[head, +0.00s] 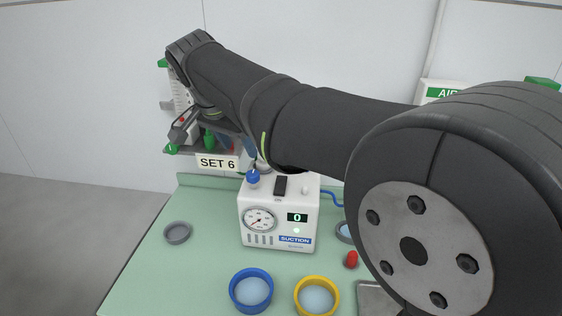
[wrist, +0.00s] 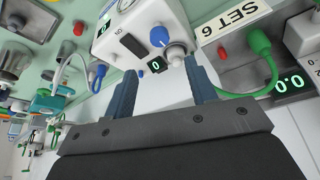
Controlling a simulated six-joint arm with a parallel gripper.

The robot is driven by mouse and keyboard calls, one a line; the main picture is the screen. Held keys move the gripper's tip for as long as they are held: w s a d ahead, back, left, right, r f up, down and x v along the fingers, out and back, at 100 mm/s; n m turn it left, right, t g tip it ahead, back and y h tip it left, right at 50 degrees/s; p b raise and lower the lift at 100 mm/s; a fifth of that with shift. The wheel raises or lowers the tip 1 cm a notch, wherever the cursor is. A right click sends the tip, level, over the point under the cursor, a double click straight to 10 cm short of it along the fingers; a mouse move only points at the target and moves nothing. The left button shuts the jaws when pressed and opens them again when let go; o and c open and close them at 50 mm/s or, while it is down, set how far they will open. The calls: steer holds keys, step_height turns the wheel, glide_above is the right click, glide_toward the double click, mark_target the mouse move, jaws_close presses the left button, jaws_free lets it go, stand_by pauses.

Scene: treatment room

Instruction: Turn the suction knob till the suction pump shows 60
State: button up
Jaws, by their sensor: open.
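The white suction pump (head: 279,223) stands on the green bench in the head view, with a round dial gauge (head: 260,220). Its display (head: 297,217) reads 0. A blue knob (head: 253,177) sits on its top at the left. In the wrist view, the pump (wrist: 125,28) is at the top, with the blue knob (wrist: 159,37) just beyond my fingertips. My gripper (wrist: 160,82) is open there, with nothing between its two blue-grey fingers, and apart from the knob. In the head view my arm hides most of the gripper.
A sign (head: 217,163) reading "SET 6" is behind the pump, perhaps partly covered. A blue ring dish (head: 251,304), a yellow ring dish (head: 328,307) and a red object (head: 351,259) lie in front. A grey dish (head: 178,233) is at the left, with bare bench around it.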

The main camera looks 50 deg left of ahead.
mark_target(253, 173)
steer(key=x, duration=1)
steer(key=shift+f, duration=0.2)
steer(key=c, duration=1)
